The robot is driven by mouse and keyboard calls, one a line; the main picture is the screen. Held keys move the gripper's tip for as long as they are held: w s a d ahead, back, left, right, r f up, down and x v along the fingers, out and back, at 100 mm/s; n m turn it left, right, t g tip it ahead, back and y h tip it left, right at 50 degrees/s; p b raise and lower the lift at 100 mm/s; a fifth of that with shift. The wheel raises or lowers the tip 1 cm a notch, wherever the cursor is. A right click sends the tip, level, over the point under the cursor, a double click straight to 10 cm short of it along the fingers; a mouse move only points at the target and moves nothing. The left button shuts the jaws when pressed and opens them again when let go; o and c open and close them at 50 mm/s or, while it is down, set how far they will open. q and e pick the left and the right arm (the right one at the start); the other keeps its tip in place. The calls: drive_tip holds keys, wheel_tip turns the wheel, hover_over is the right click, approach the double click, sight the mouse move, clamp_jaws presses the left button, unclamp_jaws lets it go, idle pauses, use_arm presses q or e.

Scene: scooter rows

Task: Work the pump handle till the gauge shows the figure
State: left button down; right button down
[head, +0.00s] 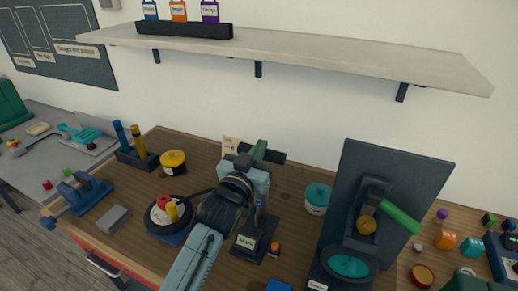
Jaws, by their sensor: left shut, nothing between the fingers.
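The pump (255,242) stands at the middle of the wooden bench, a dark upright body on a dark base with a small white label too small to read surely. A dark crossbar (275,156) shows at its top. My left gripper (257,160) is shut and empty at the top of the pump, close to the crossbar; I cannot tell whether they touch. My left arm hides much of the pump. No gauge reading is legible. My right gripper is out of view.
A yellow-lidded tin (173,162) and a blue vise (78,193) are to the left. A teal-lidded tub (317,198) and a dark stand with a green lever (400,216) are to the right. A shelf (300,55) overhangs the bench's back.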

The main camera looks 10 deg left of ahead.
use_arm(q)
wheel_tip(320, 180, down, 8)
drive_tip(key=b, duration=0.4)
drive_tip(key=shift+f, duration=0.25)
drive_tip(key=shift+r, duration=0.2)
drive_tip(key=r+p, duration=0.4)
drive_tip(key=shift+w+r, duration=0.35)
drive_tip(key=shift+r, duration=0.05)
drive_tip(key=b+v, duration=0.1)
drive_tip(key=v, duration=0.9)
drive_tip(key=shift+f+b, duration=0.3)
idle(0.5)
